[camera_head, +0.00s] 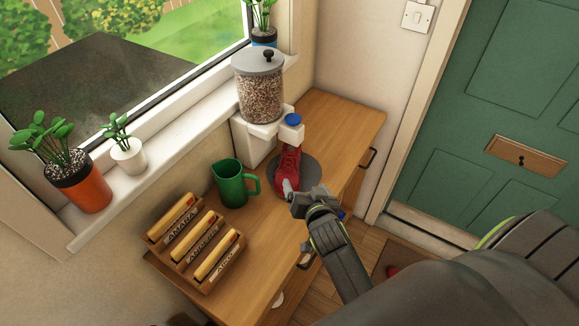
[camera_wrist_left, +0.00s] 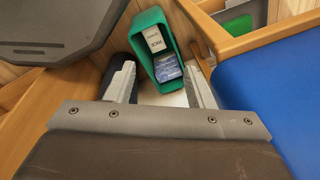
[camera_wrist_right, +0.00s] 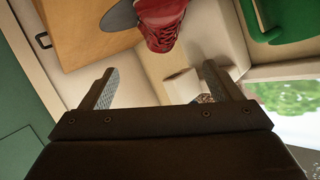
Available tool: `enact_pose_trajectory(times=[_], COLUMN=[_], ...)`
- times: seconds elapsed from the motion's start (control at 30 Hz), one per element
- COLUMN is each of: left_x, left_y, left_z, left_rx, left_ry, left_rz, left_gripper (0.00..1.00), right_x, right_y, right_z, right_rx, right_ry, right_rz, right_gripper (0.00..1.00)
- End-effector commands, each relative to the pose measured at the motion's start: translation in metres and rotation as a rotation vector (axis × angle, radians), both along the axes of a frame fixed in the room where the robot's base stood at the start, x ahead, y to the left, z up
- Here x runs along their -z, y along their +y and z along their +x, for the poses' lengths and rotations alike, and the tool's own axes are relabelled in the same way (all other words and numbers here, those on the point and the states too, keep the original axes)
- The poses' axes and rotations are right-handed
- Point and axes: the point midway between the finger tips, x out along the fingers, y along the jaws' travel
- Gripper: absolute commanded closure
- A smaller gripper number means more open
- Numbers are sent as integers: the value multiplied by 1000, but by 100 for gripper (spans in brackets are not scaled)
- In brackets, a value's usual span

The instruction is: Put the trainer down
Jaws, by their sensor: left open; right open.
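The red trainer (camera_head: 287,168) is at the grey round disc (camera_head: 311,174) on the wooden cabinet top, below the dispenser. My right gripper (camera_head: 291,190) is open just in front of the trainer's near end in the head view. In the right wrist view the trainer (camera_wrist_right: 162,22) shows at the top edge, beyond the open fingers (camera_wrist_right: 160,72), with nothing between them. Part of the trainer is cut off there. My left gripper (camera_wrist_left: 161,68) is open and outside the head view. A green box (camera_wrist_left: 150,45) with packets lies beyond its fingers.
A dispenser (camera_head: 260,90) of pellets stands behind the trainer. A green jug (camera_head: 232,183) is left of it, and a wooden rack (camera_head: 170,250) of name-labelled items is nearer. Potted plants line the windowsill (camera_head: 155,165). The cabinet top (camera_head: 345,115) is clear at the far right.

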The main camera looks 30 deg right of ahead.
Motion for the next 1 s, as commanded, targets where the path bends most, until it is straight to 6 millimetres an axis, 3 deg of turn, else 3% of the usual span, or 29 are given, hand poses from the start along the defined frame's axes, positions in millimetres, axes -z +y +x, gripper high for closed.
enact_pose_trajectory(times=[0.6, 1.0], left_x=[-7, -9], left_y=[-1, -2], left_z=[-1, -1], left_rx=[-1, -1], left_ry=[2, 1], left_rz=[-1, -2], left_gripper=[52, 52], right_x=[32, 40], right_y=[-23, -27], right_z=[89, 111], right_rx=[-2, -2], right_ry=[1, 0], right_rz=[-5, -5], right_gripper=[15, 15])
